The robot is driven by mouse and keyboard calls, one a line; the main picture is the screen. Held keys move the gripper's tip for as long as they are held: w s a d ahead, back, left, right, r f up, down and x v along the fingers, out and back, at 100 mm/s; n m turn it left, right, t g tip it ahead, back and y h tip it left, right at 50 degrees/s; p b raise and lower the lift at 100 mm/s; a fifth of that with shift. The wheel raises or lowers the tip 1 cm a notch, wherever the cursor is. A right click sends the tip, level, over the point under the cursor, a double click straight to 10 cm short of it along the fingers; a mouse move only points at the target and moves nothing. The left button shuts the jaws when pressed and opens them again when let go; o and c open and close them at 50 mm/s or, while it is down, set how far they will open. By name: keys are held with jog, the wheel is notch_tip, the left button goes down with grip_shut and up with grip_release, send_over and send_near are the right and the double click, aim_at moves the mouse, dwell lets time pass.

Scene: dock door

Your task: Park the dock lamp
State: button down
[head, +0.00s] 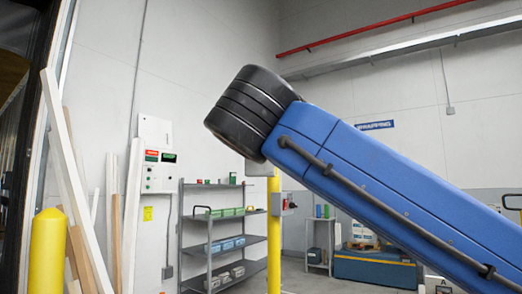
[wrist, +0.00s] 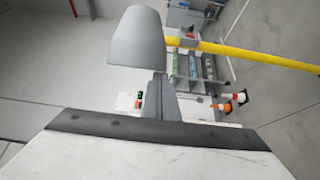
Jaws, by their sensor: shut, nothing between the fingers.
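In the wrist view, my gripper (wrist: 160,90) shows as narrow dark grey fingers rising from a broad white body with a dark edge. It is shut and holds nothing. A smooth pale grey rounded shape (wrist: 136,38) stands at the top centre, overlapping the finger ends in the picture. It may be the dock lamp's head, but I cannot tell for sure, nor whether it touches the fingers. In the head view, my blue and black arm crosses the right half, and my gripper is not visible.
A yellow post (head: 273,235) with a switch box (head: 289,203) stands just behind my arm. A yellow bollard (head: 48,250), leaning boards (head: 132,215) and a wall control panel (head: 157,155) are at left. A shelf rack (head: 225,250) stands behind. Cones (wrist: 226,106) show in the wrist view.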

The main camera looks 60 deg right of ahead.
jog(key=shift+s+d, duration=0.1)
jog(key=shift+s, duration=0.2)
